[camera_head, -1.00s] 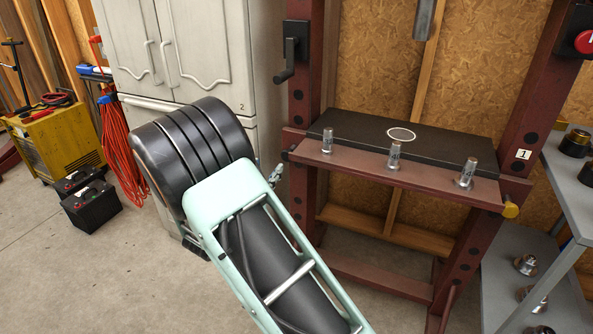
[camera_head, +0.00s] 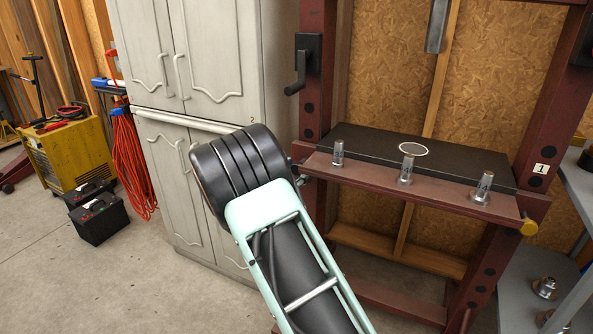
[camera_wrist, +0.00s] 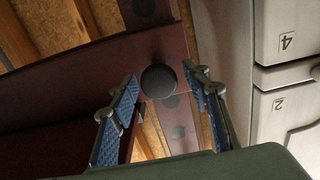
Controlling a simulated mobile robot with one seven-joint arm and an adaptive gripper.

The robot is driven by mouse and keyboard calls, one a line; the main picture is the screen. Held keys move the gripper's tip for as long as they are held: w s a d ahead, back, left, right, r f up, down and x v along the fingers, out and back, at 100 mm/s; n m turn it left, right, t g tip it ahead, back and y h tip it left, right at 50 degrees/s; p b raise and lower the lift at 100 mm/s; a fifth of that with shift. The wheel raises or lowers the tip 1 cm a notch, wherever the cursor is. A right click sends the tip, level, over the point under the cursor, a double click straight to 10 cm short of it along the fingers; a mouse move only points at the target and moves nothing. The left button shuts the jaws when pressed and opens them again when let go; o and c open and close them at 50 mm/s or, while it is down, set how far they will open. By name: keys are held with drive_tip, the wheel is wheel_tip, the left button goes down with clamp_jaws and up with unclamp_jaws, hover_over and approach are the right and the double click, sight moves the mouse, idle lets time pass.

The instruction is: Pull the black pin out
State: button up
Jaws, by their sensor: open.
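The black pin (camera_wrist: 159,81) shows in the wrist view as a round dark head on the dark red press frame. My gripper (camera_wrist: 160,76) is open, with one blue-padded finger on each side of the pin head in the picture. The pads look apart from it, and how far the fingers reach along it I cannot tell.
The press bed carries a black plate (camera_head: 450,168) and several upright metal cylinders (camera_head: 407,170). A yellow-ended pin (camera_head: 529,227) is at the right post. A white cabinet (camera_head: 225,60) stands close on the left. Grey shelving (camera_head: 575,205) is at the right.

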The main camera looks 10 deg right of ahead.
clamp_jaws()
drive_tip(key=p+v, duration=0.1)
drive_tip(key=v, duration=0.7)
drive_tip(key=shift+s+p, duration=0.25)
drive_tip(key=shift+p, duration=0.1)
drive_tip(key=shift+a, duration=0.15)
unclamp_jaws()
drive_tip(key=v, duration=1.2)
